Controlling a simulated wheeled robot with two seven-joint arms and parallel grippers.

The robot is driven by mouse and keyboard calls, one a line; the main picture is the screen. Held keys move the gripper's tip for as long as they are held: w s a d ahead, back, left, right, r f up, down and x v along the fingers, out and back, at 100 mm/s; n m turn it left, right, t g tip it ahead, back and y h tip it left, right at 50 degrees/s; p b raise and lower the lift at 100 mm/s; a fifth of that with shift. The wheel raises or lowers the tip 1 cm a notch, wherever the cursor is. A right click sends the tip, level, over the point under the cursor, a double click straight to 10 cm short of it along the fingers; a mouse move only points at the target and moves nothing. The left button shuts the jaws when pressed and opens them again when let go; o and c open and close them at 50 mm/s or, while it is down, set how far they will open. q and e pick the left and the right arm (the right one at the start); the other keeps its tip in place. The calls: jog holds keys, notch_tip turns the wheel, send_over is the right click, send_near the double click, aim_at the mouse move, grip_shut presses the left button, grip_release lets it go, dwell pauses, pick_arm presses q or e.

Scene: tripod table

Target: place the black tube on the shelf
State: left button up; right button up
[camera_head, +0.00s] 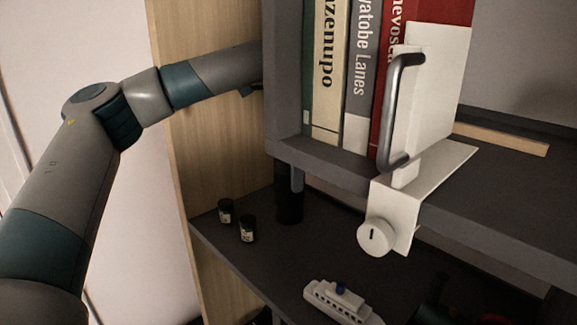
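The black tube (289,209) stands upright on the dark lower shelf (240,262), under the grey upper shelf. My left arm comes in from the left and passes behind the grey side panel of the upper shelf. Of my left gripper (297,178), only a grey finger shows below the upper shelf, against the top part of the tube. The rest of the gripper is hidden, so I cannot tell whether it grips the tube. My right gripper is not in view.
Two small dark jars (225,211) stand left of the tube. A white toy ship (341,302) lies in front. A wooden panel (215,140) bounds the left.

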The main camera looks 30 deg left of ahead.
pick_arm(q)
jog(key=shift+r, duration=0.15)
jog(key=shift+r, duration=0.25)
notch_tip(320, 180, up, 10)
jog(key=shift+r+b, duration=0.2)
jog(key=shift+b, duration=0.95)
jog(key=shift+r, duration=0.55)
jog(key=shift+f, duration=0.15)
